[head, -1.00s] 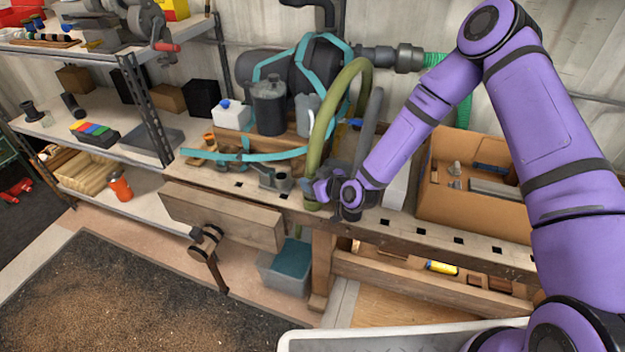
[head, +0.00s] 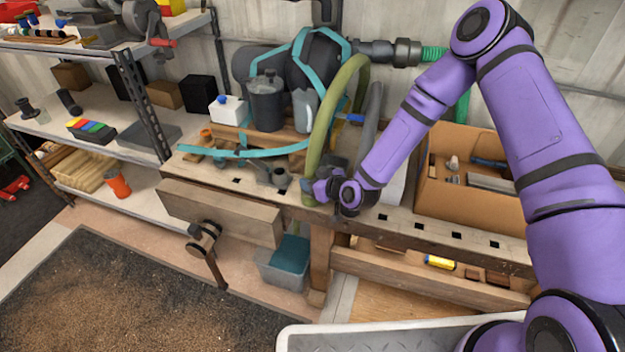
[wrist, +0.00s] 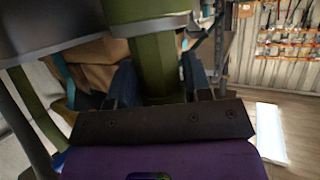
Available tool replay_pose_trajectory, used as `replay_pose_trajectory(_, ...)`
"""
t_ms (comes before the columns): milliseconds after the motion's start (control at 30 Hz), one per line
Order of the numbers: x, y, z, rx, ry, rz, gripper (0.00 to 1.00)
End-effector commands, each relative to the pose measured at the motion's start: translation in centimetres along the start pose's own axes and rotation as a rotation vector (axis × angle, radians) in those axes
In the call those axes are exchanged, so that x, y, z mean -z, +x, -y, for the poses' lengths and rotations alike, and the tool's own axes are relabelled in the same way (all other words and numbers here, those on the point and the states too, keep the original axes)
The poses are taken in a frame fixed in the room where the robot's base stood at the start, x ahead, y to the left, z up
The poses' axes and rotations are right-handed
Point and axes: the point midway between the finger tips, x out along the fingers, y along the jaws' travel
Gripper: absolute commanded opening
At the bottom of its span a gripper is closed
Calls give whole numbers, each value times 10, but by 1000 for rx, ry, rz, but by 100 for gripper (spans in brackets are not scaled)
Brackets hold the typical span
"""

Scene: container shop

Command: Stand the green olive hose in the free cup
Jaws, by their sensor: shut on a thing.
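The green olive hose (head: 322,120) rises from my gripper (head: 312,190) in a tall arch, curving over to the right at its top. My gripper is shut on it near its lower end, at the bench's front edge. In the wrist view the hose (wrist: 152,66) stands between the two dark fingers. A grey cup (head: 280,178) on the bench lies just left of the hose's lower end, apart from it, and its opening looks empty. A grey hose (head: 372,115) stands behind my gripper; its foot is hidden by my arm.
The wooden workbench (head: 400,218) carries a turquoise strap (head: 225,152), a dark jug (head: 265,102) and a white bottle (head: 228,110) behind the cup. A cardboard box (head: 470,215) stands to the right. A wooden vise (head: 220,212) juts from the bench front.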

Motion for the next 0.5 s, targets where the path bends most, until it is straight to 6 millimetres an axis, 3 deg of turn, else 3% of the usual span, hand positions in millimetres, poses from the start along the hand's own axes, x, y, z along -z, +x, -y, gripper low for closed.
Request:
replay_pose_trajectory(267,-7,-1,-1,0,2,12,5)
replay_pose_trajectory(300,-7,-1,-1,0,2,13,49)
replay_pose_trajectory(400,-6,-1,-1,-1,2,11,72)
replay_pose_trajectory(500,-5,-1,-1,-1,2,9,74)
